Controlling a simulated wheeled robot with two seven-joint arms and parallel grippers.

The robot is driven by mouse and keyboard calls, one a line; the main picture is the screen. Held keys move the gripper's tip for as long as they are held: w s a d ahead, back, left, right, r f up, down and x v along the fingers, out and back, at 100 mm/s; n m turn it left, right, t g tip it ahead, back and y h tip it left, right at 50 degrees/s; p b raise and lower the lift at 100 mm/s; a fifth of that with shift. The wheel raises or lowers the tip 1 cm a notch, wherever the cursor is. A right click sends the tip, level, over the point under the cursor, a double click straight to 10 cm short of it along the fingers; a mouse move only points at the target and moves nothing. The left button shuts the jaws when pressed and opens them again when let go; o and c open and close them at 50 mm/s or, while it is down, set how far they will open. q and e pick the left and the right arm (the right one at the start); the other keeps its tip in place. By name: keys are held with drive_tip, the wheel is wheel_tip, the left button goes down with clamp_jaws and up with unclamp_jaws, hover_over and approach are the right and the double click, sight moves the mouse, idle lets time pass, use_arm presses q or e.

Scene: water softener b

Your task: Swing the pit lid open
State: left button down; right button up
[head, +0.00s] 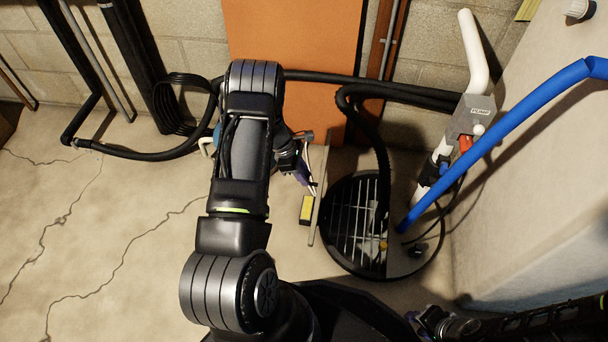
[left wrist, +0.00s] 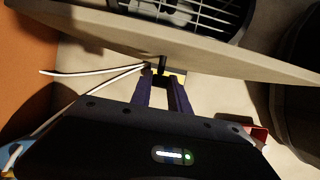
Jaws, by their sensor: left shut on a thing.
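The pit lid (head: 320,195) is a thin beige panel standing on edge at the left rim of the round black pit (head: 333,262). In the left wrist view the lid (left wrist: 110,38) crosses the top as a slanted plate. My left gripper (head: 313,187) is at the lid's left face. Its purple fingers are shut on a small black handle, and the fingertips (left wrist: 162,75) show close to the plate in the left wrist view. A metal grate (head: 352,215) shows inside the pit. My right gripper (head: 432,322) is dark at the bottom right; its fingers are unclear.
A blue pipe (head: 510,125) and a white pipe (head: 474,55) with a grey valve box (head: 472,115) stand right of the pit. A black hose (head: 375,130) drops into it. A yellow block (head: 306,208) is beside the lid. The cracked floor at left is clear.

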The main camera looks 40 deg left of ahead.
use_arm(q)
drive_tip(key=shift+s+a+f+b, duration=0.15)
drive_tip(key=shift+s+a+f, duration=0.1)
drive_tip(key=shift+a, duration=0.25)
drive_tip(key=shift+s+a+f+b, duration=0.15)
drive_tip(key=shift+s+a, duration=0.1)
drive_tip(key=shift+a, duration=0.2)
drive_tip(key=c, duration=1.2)
unclamp_jaws()
drive_tip(key=shift+c, duration=0.2)
drive_tip(key=shift+d, duration=0.1)
drive_tip(key=p+v, duration=0.3)
drive_tip(key=v, duration=0.4)
drive_tip(key=shift+r, duration=0.35)
drive_tip(key=shift+s, duration=0.1)
